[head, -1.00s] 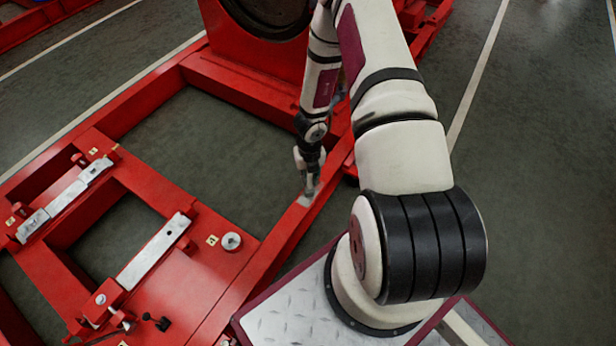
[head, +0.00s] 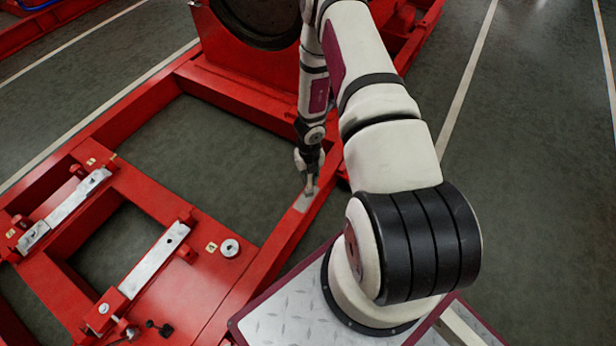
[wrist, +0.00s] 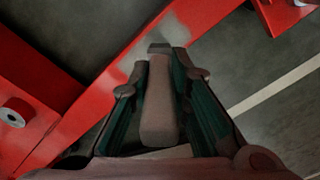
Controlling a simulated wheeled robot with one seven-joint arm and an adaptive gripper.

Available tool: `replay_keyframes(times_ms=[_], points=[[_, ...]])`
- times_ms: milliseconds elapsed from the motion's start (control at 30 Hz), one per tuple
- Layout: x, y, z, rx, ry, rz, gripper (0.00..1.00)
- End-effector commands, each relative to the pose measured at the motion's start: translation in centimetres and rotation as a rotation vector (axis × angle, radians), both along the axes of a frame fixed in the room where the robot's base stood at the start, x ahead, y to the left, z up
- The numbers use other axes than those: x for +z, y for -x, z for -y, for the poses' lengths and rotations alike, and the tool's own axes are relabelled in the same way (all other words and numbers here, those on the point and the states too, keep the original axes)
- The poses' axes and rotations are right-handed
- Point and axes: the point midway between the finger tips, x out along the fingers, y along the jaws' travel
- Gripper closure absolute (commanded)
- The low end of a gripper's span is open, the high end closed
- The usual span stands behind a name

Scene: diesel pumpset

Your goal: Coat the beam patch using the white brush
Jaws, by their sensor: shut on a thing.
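My gripper (head: 309,172) is shut on the brush and points down at the red beam (head: 272,245) on the right side of the frame. In the wrist view the brush (wrist: 159,105) lies between the fingers, its handle toward the camera and its dark end over the beam. The beam patch (head: 303,201) is a grey area on the beam's top, just below the brush tip. It also shows in the wrist view as a blurry grey area (wrist: 165,35) around and beyond the brush end. Whether the bristles touch the surface cannot be told.
The red frame carries two pale metal bars (head: 154,260) and a round metal disc (head: 230,248) to the left. A large dark wheel (head: 262,20) stands in a red housing at the back. Floor shows inside the frame and to the right.

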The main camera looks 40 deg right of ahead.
Motion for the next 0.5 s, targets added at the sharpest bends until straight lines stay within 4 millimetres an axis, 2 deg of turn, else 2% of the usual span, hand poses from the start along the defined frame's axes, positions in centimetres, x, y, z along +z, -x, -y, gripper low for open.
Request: replay_keyframes(times_ms=[500], points=[[-0.01, -0.37, 1.18, 0.002, 0.002, -0.001, 1.00]])
